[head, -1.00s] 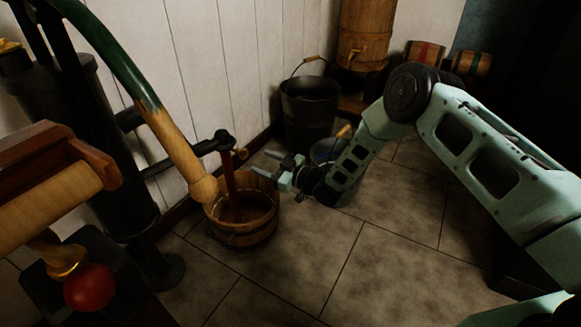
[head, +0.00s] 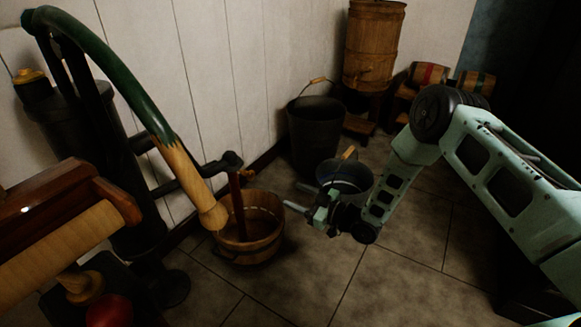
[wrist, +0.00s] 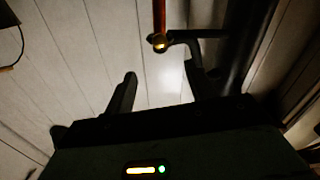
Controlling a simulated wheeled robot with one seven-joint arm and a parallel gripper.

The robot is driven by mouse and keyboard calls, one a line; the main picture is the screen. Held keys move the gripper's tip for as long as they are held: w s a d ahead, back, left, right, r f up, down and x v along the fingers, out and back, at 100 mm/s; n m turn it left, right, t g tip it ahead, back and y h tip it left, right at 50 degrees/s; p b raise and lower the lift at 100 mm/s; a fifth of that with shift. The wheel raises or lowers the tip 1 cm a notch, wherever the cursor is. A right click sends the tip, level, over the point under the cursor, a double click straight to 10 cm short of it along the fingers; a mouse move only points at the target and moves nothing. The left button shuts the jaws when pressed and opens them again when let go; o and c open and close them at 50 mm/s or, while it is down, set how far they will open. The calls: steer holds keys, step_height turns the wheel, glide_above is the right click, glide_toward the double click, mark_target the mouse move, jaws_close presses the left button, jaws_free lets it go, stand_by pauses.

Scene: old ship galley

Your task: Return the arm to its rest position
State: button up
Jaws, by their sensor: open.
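My gripper (head: 297,197) is open, with nothing between its fingers. In the head view it is low over the floor, its fingers pointing left toward the wooden bucket (head: 262,250). In the wrist view the two dark fingers (wrist: 160,88) stand apart, with a dark pipe and a reddish-brown stream beyond them. My pale green arm reaches in from the right, bent at the elbow, with its forearm sloping down to the gripper.
A dark spout (head: 225,161) pours the reddish-brown stream into the wooden bucket. A black bucket (head: 315,135) and a bluish bucket (head: 345,178) stand behind the gripper. A pump with a green and wooden handle (head: 120,85) fills the left. Tiled floor (head: 400,275) is clear in front.

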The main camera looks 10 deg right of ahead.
steer(key=s+a+r+m+g+h, duration=0.1)
steer(key=s+a+r+g+h, duration=0.1)
steer(key=s+r+h, duration=0.35)
steer(key=s+a+r+m+g+h, duration=0.1)
steer(key=s+a+r+g+h, duration=0.15)
steer(key=r, duration=0.65)
steer(key=s+d+r+m+g+h, duration=0.1)
steer(key=s+d+r+g+h, duration=0.15)
steer(key=s, duration=0.75)
steer(key=s+d+r+m+g+h, duration=0.15)
steer(key=s+d+r, duration=0.25)
steer(key=s, duration=0.6)
steer(key=s+d+r+g+h, duration=0.2)
steer(key=s+d+r, duration=0.1)
steer(key=s, duration=0.7)
step_height(320, 180, up, 37)
steer(key=p, duration=3.7)
steer(key=shift+s+a, duration=0.15)
steer(key=shift+s, duration=0.2)
